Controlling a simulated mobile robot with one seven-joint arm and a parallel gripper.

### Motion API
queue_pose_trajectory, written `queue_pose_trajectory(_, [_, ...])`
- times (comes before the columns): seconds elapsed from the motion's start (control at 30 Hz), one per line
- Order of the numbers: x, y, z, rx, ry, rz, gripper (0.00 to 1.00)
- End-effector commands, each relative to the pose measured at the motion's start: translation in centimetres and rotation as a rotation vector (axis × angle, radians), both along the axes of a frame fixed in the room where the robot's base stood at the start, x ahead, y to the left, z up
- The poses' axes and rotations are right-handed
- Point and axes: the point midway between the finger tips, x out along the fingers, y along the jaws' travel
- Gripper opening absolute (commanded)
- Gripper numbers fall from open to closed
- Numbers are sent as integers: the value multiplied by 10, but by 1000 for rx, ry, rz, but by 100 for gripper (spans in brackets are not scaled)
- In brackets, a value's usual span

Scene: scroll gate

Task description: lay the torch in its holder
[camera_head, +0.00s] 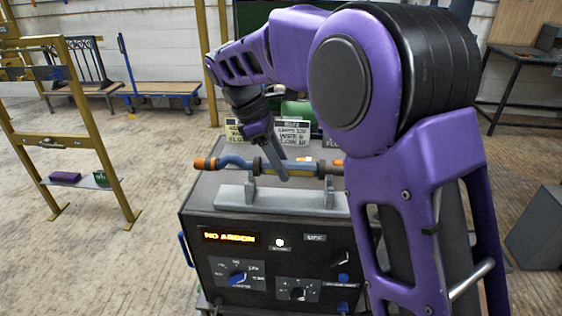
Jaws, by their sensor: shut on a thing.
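The torch (236,161) is a long blue rod with an orange end on the left and an orange part on the right. It lies level across the top of the machine. The holder (236,196) is a grey bar with two upright posts on the machine's front top. The torch passes at the height of the post tops; I cannot tell whether it rests in them or hangs just above or behind. My gripper (279,164) points down at the torch's middle and is shut on it. My arm hides the torch's right end.
The dark machine (277,230) has a lit "NO ARGON" display and knobs. Sign cards (292,133) and a green cylinder (298,109) stand behind the torch. A yellow frame (97,115) with a low shelf stands left. Open wooden floor lies between frame and machine.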

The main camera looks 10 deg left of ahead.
Motion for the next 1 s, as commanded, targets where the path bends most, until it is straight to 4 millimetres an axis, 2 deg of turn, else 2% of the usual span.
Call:
queue_pose_trajectory(0.23, [0,0,-1,0,-1,0,0])
queue_pose_trajectory(1.0, [0,0,-25,1,-1,0,0])
